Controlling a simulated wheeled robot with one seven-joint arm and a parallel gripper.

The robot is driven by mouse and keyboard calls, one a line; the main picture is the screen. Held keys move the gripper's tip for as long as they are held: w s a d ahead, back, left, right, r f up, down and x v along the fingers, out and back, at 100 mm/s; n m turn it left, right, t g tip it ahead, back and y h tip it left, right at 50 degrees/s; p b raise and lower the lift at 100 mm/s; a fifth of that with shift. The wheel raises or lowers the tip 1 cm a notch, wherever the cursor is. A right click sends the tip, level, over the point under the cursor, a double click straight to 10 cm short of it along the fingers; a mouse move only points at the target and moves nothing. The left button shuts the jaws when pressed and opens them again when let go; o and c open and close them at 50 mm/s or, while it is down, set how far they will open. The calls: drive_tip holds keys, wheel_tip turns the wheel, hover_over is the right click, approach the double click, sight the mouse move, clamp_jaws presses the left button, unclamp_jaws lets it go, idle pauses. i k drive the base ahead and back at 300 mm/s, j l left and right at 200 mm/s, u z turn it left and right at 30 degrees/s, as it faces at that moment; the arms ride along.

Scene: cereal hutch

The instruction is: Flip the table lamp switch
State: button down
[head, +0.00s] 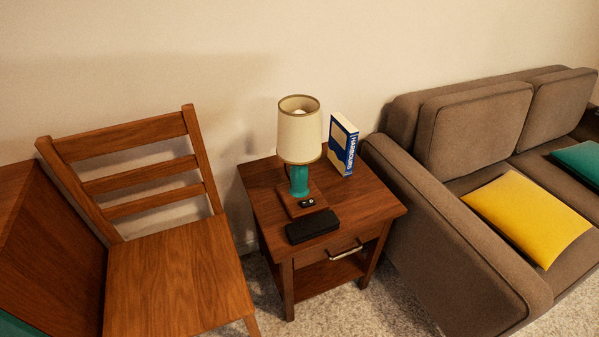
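The table lamp (299,182) stands upright on the small wooden side table, in the middle of the head view. It has a cream shade (299,137), a teal body and a square wooden base (289,206). A small dark switch (307,203) with a light spot sits on the front of the base. I cannot tell which way the switch is set or whether the lamp is lit. My gripper is not in view.
The side table (375,203) has a drawer and also holds a black case (312,226) before the lamp and a blue-and-white book (343,145). A wooden chair (175,275) stands left; a brown sofa (425,225) with a yellow cushion (528,217) stands right. Carpet (345,315) shows in front.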

sight(305, 203)
drive_tip(key=i+j, duration=0.8)
drive_tip(key=i, duration=0.2)
